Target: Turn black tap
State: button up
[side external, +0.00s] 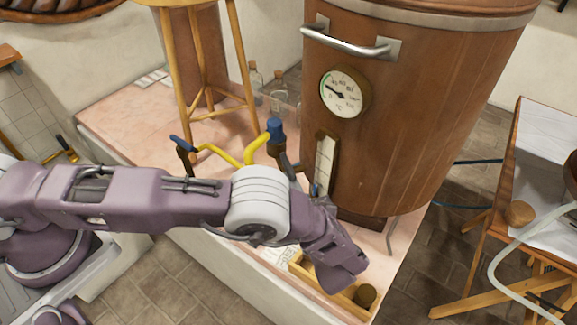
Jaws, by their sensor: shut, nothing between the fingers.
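A dark tap body (285,165) with a blue top stands beside the wooden vat (400,120), at the right end of a yellow pipe (245,155). A second dark fitting with a blue handle (182,145) is at the pipe's left end. I cannot tell for sure which is the black tap; part of the area at the vat's base is hidden by my arm. My gripper (340,280) points down over the front of the pink ledge, below and right of these fittings. It is shut and empty, and its fingertips are hard to make out.
A wooden tray (302,263) with a dark round piece (365,296) lies by my gripper. A wooden stool (180,75) and glass bottles (278,92) stand behind the pipe. A dial gauge (344,92) and metal handle (347,45) are on the vat. A wooden table (513,140) is at right.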

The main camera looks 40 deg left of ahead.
aim_at(282, 153)
jog(key=shift+o, duration=0.9)
jog(key=shift+w+a+r, duration=0.15)
jog(key=shift+a+r, duration=0.05)
jog(key=shift+a, duration=0.1)
jog(key=v, duration=0.8)
jog(key=shift+d+f, duration=0.2)
jog(key=shift+f, duration=0.35)
jog(key=v, duration=0.7)
jog(key=shift+s, duration=0.2)
jog(key=shift+y, duration=0.5)
jog(key=x, duration=0.6)
jog(key=r+x, duration=0.1)
jog(key=x, duration=0.5)
jog(key=w+x, duration=0.1)
jog(key=x, duration=0.4)
jog(key=shift+w+r, duration=0.2)
jog(key=shift+r, duration=0.2)
grip_shut()
